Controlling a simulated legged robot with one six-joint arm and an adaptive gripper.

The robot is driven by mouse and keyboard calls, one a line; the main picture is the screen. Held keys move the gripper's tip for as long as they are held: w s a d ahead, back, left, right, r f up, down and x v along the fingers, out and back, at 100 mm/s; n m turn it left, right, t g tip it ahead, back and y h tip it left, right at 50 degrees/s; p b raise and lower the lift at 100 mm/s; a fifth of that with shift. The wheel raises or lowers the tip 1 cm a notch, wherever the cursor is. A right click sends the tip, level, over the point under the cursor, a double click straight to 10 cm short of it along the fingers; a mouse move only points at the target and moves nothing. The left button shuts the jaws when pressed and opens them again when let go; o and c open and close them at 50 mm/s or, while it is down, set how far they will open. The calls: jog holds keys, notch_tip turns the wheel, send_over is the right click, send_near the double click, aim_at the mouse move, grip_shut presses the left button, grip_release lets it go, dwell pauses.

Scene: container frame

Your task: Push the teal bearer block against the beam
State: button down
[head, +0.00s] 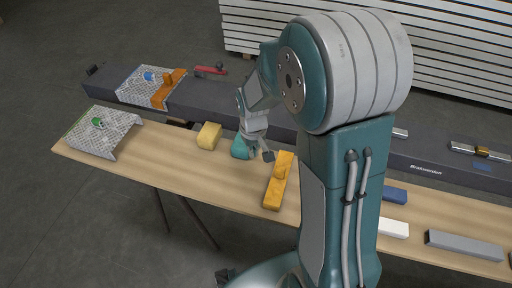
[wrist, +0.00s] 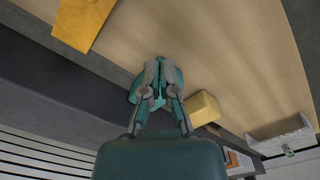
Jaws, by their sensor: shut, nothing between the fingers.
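The teal bearer block (head: 239,148) sits on the wooden table, close to the near side of the long dark grey beam (head: 222,112). I cannot tell whether block and beam touch. My gripper (head: 262,155) is shut and empty, pointing down at the right of the block in the head view. Contact cannot be told. The beam (wrist: 62,78) also shows in the wrist view.
A pale yellow block (head: 208,136) stands left of the teal one. An orange-yellow block (head: 279,185) lies right of my gripper. A metal tread plate (head: 106,137) lies at the table's left end. Blue, white and grey blocks lie to the right.

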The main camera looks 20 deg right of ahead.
aim_at(247, 151)
jog(key=f, duration=0.5)
jog(key=d+f, duration=0.1)
jog(key=f, duration=0.2)
jog(key=shift+d+f, duration=0.1)
jog(key=w, duration=0.3)
jog(key=shift+w+a, duration=0.25)
jog(key=shift+a, duration=0.15)
jog(key=shift+w+a, duration=0.25)
jog(key=shift+a, duration=0.05)
jog(key=shift+d+r, duration=0.1)
jog(key=shift+r, duration=0.1)
jog(key=shift+d, duration=0.1)
jog(key=shift+w, duration=0.8)
jog(key=shift+a, duration=0.2)
